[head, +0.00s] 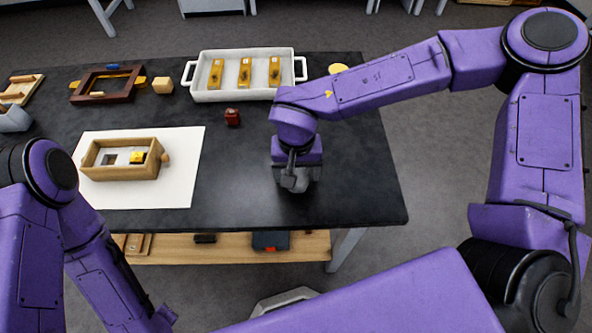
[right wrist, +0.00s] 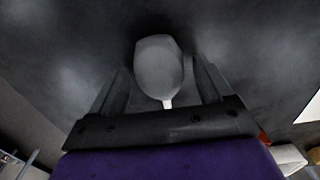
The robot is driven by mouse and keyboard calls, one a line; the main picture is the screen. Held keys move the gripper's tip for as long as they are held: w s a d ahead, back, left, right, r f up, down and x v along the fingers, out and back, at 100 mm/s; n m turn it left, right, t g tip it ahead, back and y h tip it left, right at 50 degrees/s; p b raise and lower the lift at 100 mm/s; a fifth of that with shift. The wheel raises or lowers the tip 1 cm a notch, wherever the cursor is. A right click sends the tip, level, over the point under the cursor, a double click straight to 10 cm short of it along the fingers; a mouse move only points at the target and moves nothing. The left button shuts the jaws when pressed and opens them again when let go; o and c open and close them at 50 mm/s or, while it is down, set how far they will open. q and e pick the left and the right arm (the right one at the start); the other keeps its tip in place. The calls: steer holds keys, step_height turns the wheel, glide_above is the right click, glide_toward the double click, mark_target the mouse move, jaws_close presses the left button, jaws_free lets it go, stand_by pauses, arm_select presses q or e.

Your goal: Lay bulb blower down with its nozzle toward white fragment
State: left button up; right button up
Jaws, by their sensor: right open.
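The bulb blower (right wrist: 157,68) is a dark grey bulb with a short white nozzle, seen in the right wrist view on the black table. Its nozzle points toward the bottom of that view. My right gripper (head: 295,182) is over the table's right part; in the wrist view its open fingers stand on either side of the bulb. I cannot tell whether they touch it. In the head view the blower is not clearly distinguishable from the gripper. I cannot surely pick out a white fragment; the wooden box (head: 122,173) holds a yellow piece (head: 138,157) and a grey-and-white patch. My left gripper is out of view.
The box stands on a white sheet (head: 185,185). A white handled tray (head: 203,96) with three golden pieces is at the back. A dark red object (head: 232,117) and a brown frame (head: 78,93) are also on the table. Bare table lies between the sheet and my right gripper.

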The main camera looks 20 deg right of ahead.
step_height(320, 180, up, 12)
